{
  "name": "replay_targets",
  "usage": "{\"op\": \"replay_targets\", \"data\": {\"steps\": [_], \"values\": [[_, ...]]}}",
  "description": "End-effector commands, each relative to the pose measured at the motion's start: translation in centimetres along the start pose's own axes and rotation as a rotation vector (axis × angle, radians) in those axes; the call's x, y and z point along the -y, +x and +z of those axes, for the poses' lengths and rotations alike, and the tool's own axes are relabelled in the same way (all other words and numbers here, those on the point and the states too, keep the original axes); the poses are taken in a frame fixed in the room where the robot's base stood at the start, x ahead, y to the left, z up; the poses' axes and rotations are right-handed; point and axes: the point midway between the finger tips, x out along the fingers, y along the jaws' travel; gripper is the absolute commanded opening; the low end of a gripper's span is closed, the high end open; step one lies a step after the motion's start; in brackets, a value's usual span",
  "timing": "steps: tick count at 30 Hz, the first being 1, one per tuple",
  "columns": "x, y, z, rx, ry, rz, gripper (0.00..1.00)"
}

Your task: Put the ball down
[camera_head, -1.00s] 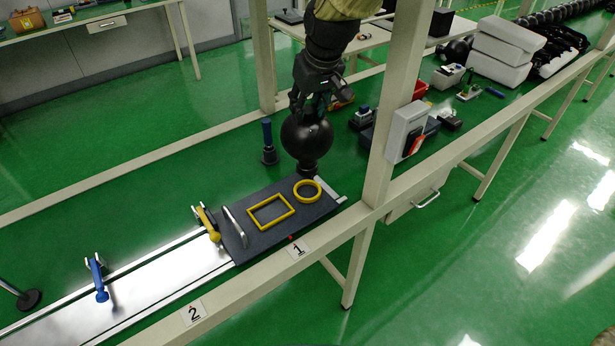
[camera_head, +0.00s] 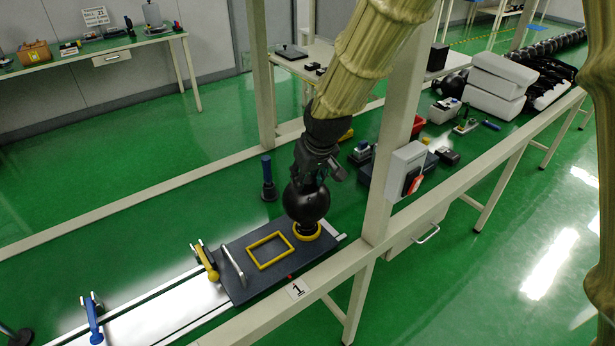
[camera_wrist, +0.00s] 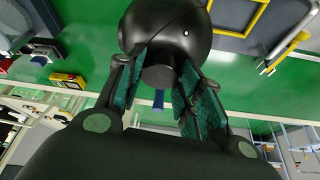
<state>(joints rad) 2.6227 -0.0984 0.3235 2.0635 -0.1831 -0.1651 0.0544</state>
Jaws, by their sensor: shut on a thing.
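The black ball (camera_head: 306,203) hangs under my gripper (camera_head: 308,178), directly above the yellow ring (camera_head: 296,233) on the dark plate (camera_head: 240,287). Its dark lower end appears within the ring; I cannot tell whether it touches the plate. In the wrist view, the ball (camera_wrist: 165,22) fills the top middle. A short stub of it lies between the green-padded fingers of my gripper (camera_wrist: 163,78), which is shut on it. A yellow rectangular frame (camera_head: 250,247) lies on the plate left of the ring.
A metal handle (camera_head: 232,266) stands at the plate's left end. Yellow (camera_head: 208,264) and blue (camera_head: 92,318) clamps stand beside the rail. A pale post (camera_head: 392,155) with a white box stands right of the ball. A dark blue-topped object (camera_head: 268,180) stands behind the plate.

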Motion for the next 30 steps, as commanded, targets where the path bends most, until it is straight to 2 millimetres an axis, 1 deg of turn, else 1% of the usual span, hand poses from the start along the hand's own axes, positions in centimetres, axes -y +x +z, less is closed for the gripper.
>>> {"op": "replay_targets", "data": {"steps": [3,13,14,15,17,26,30], "values": [[0.01,0.42,0.12,-0.002,0.0,0.0,0.0],[0.02,0.69,0.22,-0.002,0.0,0.0,0.0],[0.02,0.71,0.27,-0.001,0.0,0.0,0.4],[0.02,0.69,0.26,-0.001,0.0,0.0,0.47],[0.02,0.69,0.27,-0.001,0.0,0.0,0.58],[0.02,0.65,0.25,-0.001,0.0,0.0,0.58],[0.0,0.15,0.14,-0.002,0.0,0.0,0.58]]}}
